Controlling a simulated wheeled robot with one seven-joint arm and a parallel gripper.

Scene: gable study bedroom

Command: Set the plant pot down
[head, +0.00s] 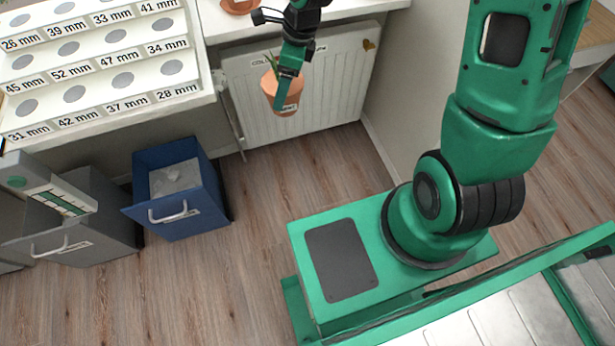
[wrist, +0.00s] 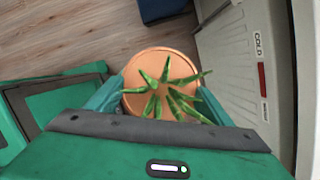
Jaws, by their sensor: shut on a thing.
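The terracotta plant pot (head: 270,88) with a spiky green plant is in my gripper (head: 284,92), held upright or nearly so in the air in front of the white radiator. In the wrist view the pot's round rim (wrist: 133,104) and the green leaves (wrist: 165,92) show between the two green fingers of my gripper (wrist: 160,98). The fingers are shut on the pot from both sides. A label on the pot is partly hidden by a finger in the head view.
The white radiator (head: 335,85) stands close behind the pot, under a white sill (head: 345,12) that bears another terracotta pot (head: 240,5). A labelled rack (head: 120,60) is at left. A blue open drawer (head: 195,205) and a grey one (head: 95,235) stand below. Wooden floor (head: 290,170) is clear between.

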